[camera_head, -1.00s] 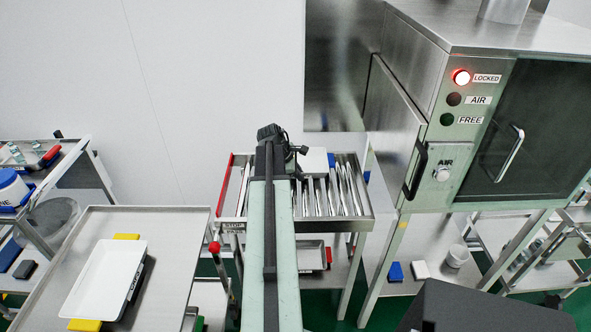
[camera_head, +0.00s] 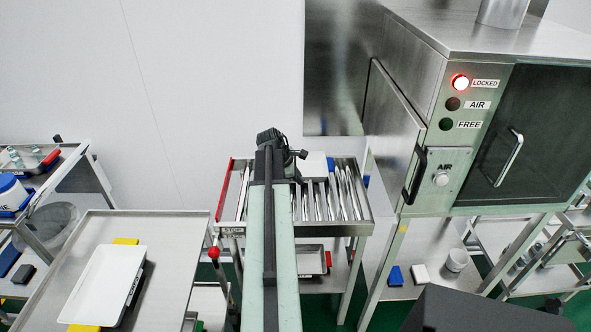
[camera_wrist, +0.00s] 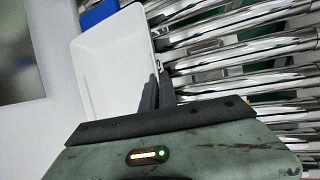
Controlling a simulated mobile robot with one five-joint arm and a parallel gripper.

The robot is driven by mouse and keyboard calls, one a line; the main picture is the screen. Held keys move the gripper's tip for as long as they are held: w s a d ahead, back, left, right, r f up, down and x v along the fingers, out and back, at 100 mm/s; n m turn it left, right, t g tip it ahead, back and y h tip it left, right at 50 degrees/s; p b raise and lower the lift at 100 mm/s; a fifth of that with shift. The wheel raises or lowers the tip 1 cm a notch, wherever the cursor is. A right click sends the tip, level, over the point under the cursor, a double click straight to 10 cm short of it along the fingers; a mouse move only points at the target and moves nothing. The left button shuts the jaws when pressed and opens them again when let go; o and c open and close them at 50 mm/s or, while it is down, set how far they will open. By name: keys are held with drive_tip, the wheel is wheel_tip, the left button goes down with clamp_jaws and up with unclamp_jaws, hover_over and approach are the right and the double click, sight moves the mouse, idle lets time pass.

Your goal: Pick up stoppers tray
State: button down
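A white tray (camera_head: 314,166) lies on the roller table at the back, partly hidden behind my arm in the head view. In the wrist view the same white tray (camera_wrist: 100,70) fills the upper left, and its inside looks empty. No label on it can be read. My gripper (camera_wrist: 158,78) is at its right rim, its two dark fingers close together with the thin rim between them. In the head view my gripper (camera_head: 270,145) is seen from behind, and its fingers are hidden.
The roller table (camera_head: 365,222) has a red bar (camera_head: 224,190) on its left edge. A blue object (camera_wrist: 98,14) lies beyond the tray. Another white tray (camera_head: 105,285) rests on yellow blocks on a left cart (camera_head: 180,235). A steel washer (camera_head: 415,90) stands close on the right.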

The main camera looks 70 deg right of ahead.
drive_tip(key=shift+r, duration=0.1)
idle(0.8)
wheel_tip(320, 180, up, 10)
drive_tip(key=p, duration=1)
drive_tip(key=shift+a, duration=0.1)
